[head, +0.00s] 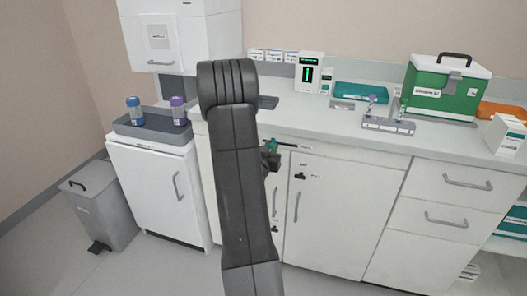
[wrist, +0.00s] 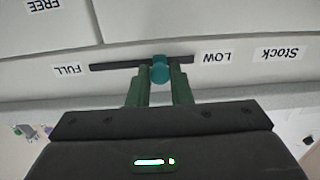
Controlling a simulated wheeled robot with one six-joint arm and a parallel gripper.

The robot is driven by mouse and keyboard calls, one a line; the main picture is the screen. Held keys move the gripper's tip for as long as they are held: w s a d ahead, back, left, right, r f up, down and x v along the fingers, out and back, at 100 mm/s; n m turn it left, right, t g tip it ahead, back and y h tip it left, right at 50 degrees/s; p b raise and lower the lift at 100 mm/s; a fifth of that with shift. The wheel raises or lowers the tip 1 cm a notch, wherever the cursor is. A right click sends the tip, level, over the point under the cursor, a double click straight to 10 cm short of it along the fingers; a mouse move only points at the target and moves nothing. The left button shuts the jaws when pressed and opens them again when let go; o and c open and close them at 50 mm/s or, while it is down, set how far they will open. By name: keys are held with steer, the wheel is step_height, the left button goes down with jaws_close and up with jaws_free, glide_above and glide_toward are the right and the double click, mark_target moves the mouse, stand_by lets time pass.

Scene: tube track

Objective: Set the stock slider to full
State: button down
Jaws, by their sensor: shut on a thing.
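The stock slider's teal knob (wrist: 160,71) sits on a dark horizontal track (wrist: 112,67) on a pale front. My gripper (wrist: 160,76) is shut on the knob, with a green finger on each side. In the wrist view the lettering is upside down: the LOW label (wrist: 216,57) is right of the track and the FULL label (wrist: 67,70) is left. The knob stands between the ends, nearer LOW. The Stock label (wrist: 280,54) is farther right. In the head view my gripper (head: 271,150) is at the counter front, and my arm hides part of the slider.
Below the counter (head: 350,135) are cabinet doors with more small dark controls. A grey tray (head: 150,130) with two capped tubes stands at left, and a green box (head: 442,90) at right. A grey bin (head: 100,210) stands on the floor at left.

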steer(key=d+b, duration=0.1)
steer(key=d, duration=0.1)
steer(key=s+d+b, duration=0.1)
steer(key=d, duration=0.1)
steer(key=s+d+b, duration=0.1)
steer(key=d, duration=0.1)
steer(key=shift+d+f+b, duration=0.15)
steer(key=shift+b, duration=0.2)
steer(key=shift+s+d, duration=0.15)
steer(key=shift+d, duration=0.35)
steer(key=shift+r, duration=0.2)
steer(key=c, duration=1.3)
jaws_free()
steer(key=shift+d, duration=0.15)
steer(key=shift+s, duration=0.1)
steer(key=shift+s+a, duration=0.2)
steer(key=shift+s, duration=0.1)
steer(key=v, duration=1.3)
steer(key=shift+b, duration=0.35)
